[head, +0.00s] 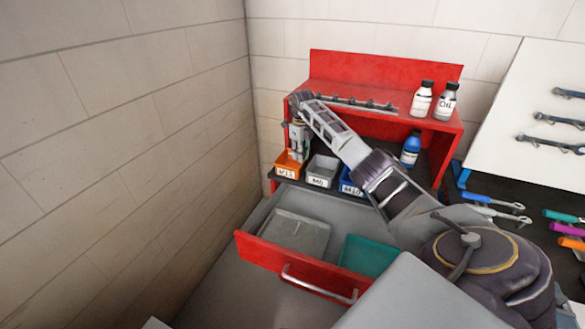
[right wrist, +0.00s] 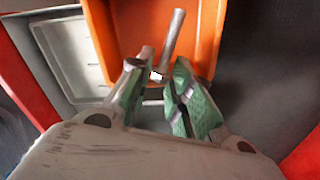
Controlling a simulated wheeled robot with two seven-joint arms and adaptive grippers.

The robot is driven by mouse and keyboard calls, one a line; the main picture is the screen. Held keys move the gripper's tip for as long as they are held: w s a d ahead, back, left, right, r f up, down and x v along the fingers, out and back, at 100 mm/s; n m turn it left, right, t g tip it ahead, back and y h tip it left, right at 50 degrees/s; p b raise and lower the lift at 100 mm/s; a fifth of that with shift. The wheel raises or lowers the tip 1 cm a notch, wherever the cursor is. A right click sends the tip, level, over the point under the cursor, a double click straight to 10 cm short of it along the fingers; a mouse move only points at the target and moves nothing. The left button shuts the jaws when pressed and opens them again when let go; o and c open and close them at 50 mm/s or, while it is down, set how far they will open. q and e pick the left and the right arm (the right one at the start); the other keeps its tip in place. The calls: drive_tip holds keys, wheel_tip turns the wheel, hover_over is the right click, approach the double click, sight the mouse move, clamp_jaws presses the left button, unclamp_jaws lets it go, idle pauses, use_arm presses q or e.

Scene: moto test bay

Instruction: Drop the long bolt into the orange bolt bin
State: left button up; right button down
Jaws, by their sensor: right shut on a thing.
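The orange bolt bin (head: 288,168) stands at the left end of the row of bins on the lower shelf of the red bench; its label seems to read M12. My right gripper (head: 297,152) points down right over it. In the right wrist view the orange bin (right wrist: 207,40) lies beyond my right gripper (right wrist: 158,73). The green-padded fingers are shut on the long grey bolt (right wrist: 173,38), which sticks out from between the tips across the bin's opening. I cannot tell how deep the bolt's end is. In the head view the bolt is too small to make out.
A grey bin (head: 321,171) and a blue bin (head: 351,183) stand to the right of the orange one. The red drawer (head: 295,270) below is open, with a grey tray (head: 297,232) and a teal tray (head: 368,255). Bottles stand on the upper shelf. A wall is close on the left.

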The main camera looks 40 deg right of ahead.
drive_tip(key=c, duration=1.2)
unclamp_jaws()
wheel_tip(320, 180, up, 12)
drive_tip(key=shift+s, duration=0.1)
idle(0.9)
